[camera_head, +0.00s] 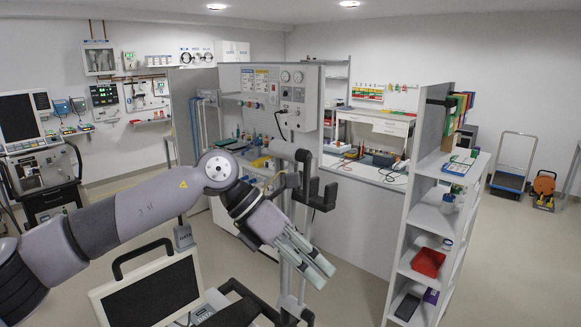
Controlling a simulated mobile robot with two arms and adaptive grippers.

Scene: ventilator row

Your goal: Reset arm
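My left arm (138,208) comes in from the left edge and reaches across the middle of the view. It is bent at the wrist, so the hand points down and to the right. My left gripper (321,275) is at its end, in front of a grey pole stand. No object shows in its fingers. The fingers are seen at a slant, so I cannot tell whether they are open or shut. My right gripper is not in view.
A dark-screened device (150,292) with a black handle stands below my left arm. A white open shelf (421,232) with a red bin (428,262) stands right of my gripper. A workbench (357,220) is behind. Open floor (520,255) lies at the right.

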